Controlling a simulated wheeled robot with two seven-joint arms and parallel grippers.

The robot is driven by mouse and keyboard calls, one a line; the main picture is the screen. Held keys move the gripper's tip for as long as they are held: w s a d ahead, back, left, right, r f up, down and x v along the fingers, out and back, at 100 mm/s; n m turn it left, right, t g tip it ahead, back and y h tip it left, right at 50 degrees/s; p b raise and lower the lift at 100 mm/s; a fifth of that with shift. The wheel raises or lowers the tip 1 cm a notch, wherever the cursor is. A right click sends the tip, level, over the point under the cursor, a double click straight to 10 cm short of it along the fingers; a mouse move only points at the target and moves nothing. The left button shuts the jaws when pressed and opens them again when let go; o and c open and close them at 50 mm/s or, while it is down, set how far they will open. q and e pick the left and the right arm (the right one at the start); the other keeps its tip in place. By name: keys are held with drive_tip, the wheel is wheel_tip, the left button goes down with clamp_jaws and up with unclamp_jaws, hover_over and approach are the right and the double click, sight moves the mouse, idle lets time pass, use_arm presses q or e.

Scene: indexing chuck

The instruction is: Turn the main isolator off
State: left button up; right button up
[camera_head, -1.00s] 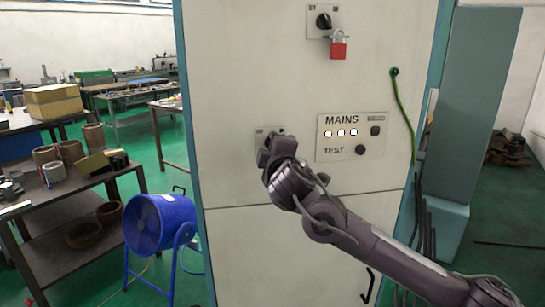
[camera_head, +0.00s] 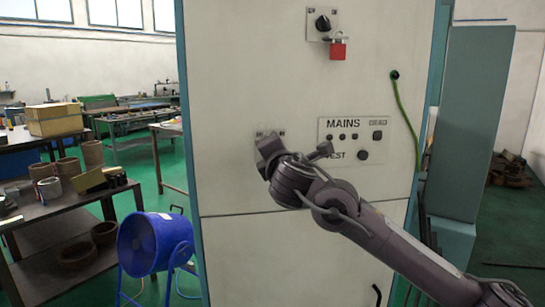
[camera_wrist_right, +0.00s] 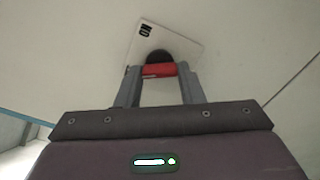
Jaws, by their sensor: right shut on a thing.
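The main isolator is a small plate on the cabinet front with a red handle (camera_wrist_right: 158,70) on a dark round base, seen in the right wrist view. Its pale plate (camera_wrist_right: 185,48) looks tilted there, with partly readable dark lettering at its upper corner. My right gripper (camera_wrist_right: 160,75) is shut on the red handle, one finger at each side. In the head view my right gripper (camera_head: 268,142) covers most of the isolator plate (camera_head: 262,133). The MAINS panel (camera_head: 350,125) beside it has a row of dark, unlit lamps (camera_head: 342,137). My left gripper is out of view.
Higher on the cabinet (camera_head: 245,70) is a black rotary switch (camera_head: 323,23) with a red padlock (camera_head: 338,49) below it. A green cable (camera_head: 405,115) hangs at the right. A blue fan (camera_head: 153,243) and a workbench (camera_head: 85,190) stand at the left.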

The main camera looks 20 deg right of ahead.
drive_tip(key=shift+f, duration=0.1)
idle(0.3)
drive_tip(key=o, duration=1)
drive_tip(key=s, duration=0.5)
drive_tip(key=s+a+b, duration=0.1)
drive_tip(key=s, duration=0.1)
drive_tip(key=shift+s, duration=0.4)
